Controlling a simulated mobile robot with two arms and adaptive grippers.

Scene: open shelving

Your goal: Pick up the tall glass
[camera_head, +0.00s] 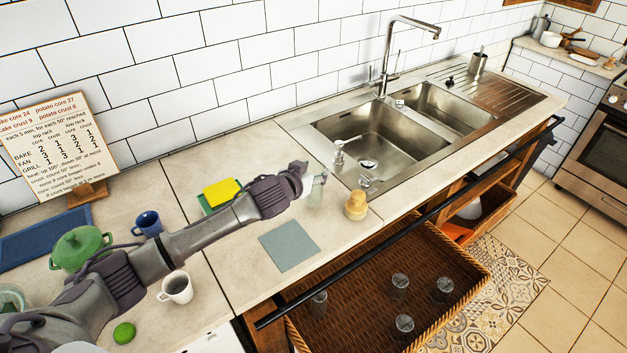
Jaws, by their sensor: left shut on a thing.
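My left arm reaches in from the lower left over the worktop. My left gripper (306,180) is at the near left corner of the sink and is shut on a clear, upright glass (318,191). The glass is small in the picture and partly hidden by the gripper, so I cannot tell whether its base touches the worktop. My right gripper is out of view.
A grey-blue cloth (289,246) lies in front. Below, a pulled-out wicker drawer (455,262) holds several glasses. Mugs and a green pot (80,248) are at left.

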